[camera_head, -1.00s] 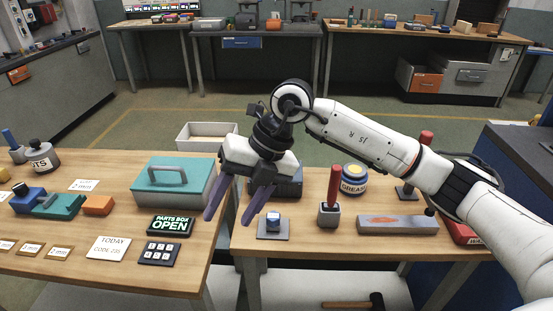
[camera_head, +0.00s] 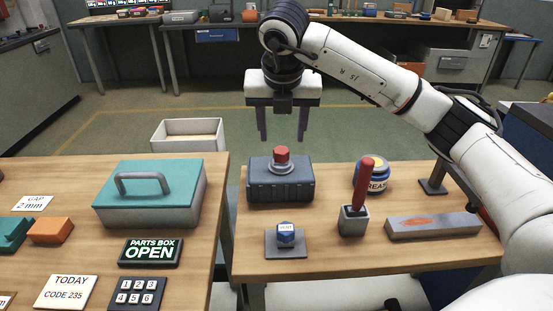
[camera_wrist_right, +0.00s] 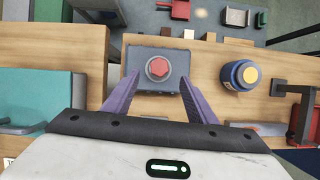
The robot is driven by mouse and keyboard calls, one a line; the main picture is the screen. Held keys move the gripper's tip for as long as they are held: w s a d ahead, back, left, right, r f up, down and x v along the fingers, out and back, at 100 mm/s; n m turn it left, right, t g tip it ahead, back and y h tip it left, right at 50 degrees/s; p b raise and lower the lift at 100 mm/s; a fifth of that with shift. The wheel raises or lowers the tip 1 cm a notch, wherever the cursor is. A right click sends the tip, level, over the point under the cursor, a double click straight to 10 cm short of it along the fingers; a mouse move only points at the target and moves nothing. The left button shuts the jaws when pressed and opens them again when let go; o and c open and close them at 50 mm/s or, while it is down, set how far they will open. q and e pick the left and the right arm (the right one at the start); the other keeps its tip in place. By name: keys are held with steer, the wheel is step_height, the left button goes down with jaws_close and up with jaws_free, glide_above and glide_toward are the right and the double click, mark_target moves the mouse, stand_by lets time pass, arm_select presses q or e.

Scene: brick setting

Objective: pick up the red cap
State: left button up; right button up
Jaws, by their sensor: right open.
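The red cap (camera_head: 282,155) sits on a grey ring on top of a dark blue-grey box (camera_head: 268,190) on the right table. In the right wrist view the cap (camera_wrist_right: 158,68) looks hexagonal, on the box's upper face. My right gripper (camera_head: 283,138) is open and empty, its purple fingers pointing down above and behind the cap in the head view. In the right wrist view the fingers (camera_wrist_right: 150,98) lie either side of the cap's line, and the cap is beyond their tips. My left gripper is not in view.
A red-handled tool in a grey block (camera_head: 354,220), a grease tin (camera_head: 377,181), a small blue-capped piece on a plate (camera_head: 287,240) and a grey sharpening stone (camera_head: 432,226) share the table. A teal-lidded box (camera_head: 180,180) stands left, across a gap.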

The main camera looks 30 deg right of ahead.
mark_target(281, 150)
steer(key=x, duration=0.2)
steer(key=shift+d+f, duration=0.1)
steer(key=shift+f, duration=0.2)
steer(key=shift+p+x, duration=0.4)
steer(key=shift+x, duration=2.7)
steer(key=shift+w, duration=0.15)
steer(key=c, duration=1.3)
steer(key=shift+o, duration=0.2)
steer(key=shift+r, duration=0.1)
